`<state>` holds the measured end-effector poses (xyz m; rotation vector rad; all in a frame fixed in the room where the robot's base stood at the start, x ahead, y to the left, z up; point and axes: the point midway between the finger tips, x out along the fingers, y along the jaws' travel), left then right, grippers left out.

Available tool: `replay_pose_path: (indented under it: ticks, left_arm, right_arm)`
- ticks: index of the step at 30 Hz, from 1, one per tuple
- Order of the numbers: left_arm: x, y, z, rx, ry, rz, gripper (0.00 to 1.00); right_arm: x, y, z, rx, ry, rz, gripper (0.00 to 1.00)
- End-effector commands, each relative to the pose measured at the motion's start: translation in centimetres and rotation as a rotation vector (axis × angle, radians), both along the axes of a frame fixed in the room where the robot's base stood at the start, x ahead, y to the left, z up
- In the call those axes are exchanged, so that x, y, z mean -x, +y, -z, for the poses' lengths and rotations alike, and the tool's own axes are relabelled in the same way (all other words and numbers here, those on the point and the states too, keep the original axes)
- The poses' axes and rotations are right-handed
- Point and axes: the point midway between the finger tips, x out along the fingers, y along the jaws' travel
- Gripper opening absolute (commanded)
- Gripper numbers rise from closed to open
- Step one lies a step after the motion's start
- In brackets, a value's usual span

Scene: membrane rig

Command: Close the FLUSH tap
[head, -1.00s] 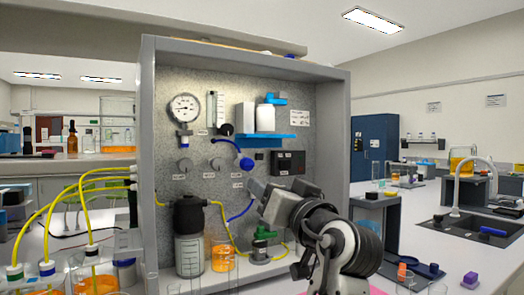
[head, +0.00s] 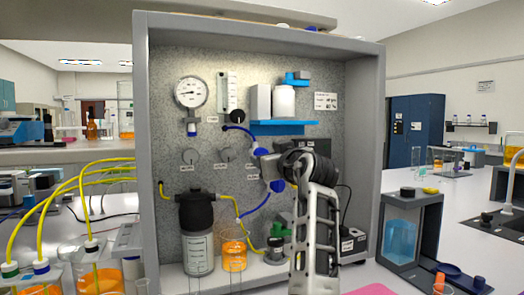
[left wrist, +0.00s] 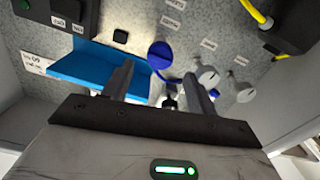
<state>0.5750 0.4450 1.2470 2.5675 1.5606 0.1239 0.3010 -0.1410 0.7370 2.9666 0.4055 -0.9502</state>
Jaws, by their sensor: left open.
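On the speckled rig panel is a blue tap knob (head: 277,186), with a blue piece (head: 262,152) just above it and blue tubing on both. I cannot read the panel labels, so I cannot tell which tap is FLUSH. A green-handled tap (head: 278,231) stands low on the rig, partly hidden by my arm. My left gripper (head: 266,167) is at the panel by the blue knob, hiding part of it. In the left wrist view its fingers (left wrist: 162,78) are apart with nothing held. A round blue knob (left wrist: 160,53) shows just beyond them; contact cannot be told. My right gripper is out of view.
Grey knobs (head: 190,157) sit left of the gripper. A black-capped filter vessel (head: 197,245) and an orange beaker (head: 233,252) stand below. The grey frame (head: 366,150) walls the right.

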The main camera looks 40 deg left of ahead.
Motion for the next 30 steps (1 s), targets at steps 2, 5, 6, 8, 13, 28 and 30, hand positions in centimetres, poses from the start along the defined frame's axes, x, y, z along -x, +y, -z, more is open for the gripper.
replay_pose_path:
  ticks: [2, 5, 6, 8, 13, 28, 30]
  left_arm:
    - [-0.7, 1.7, -0.2, 0.000, 0.003, -0.003, 0.58]
    - [-1.6, 3.2, -0.2, 0.000, 0.002, -0.002, 0.58]
    - [-1.9, 3.8, -0.2, 0.000, 0.002, -0.002, 0.58]
    - [-2.3, 4.4, -0.2, 0.000, 0.002, -0.001, 0.58]
    - [-2.9, 5.6, 0.0, 0.001, 0.002, -0.001, 0.58]
    - [-3.0, 5.7, 0.1, 0.000, 0.001, 0.000, 0.13]
    - [-3.0, 5.7, 0.1, 0.000, 0.001, 0.000, 0.13]
  right_arm:
    - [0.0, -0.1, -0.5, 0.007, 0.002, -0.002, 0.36]
    - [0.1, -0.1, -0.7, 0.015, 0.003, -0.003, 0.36]
    - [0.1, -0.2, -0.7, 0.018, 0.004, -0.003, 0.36]
    - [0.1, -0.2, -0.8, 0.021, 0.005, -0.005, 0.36]
    - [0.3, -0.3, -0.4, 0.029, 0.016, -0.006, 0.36]
    - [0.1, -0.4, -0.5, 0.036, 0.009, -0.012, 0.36]
    - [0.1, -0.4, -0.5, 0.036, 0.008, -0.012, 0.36]
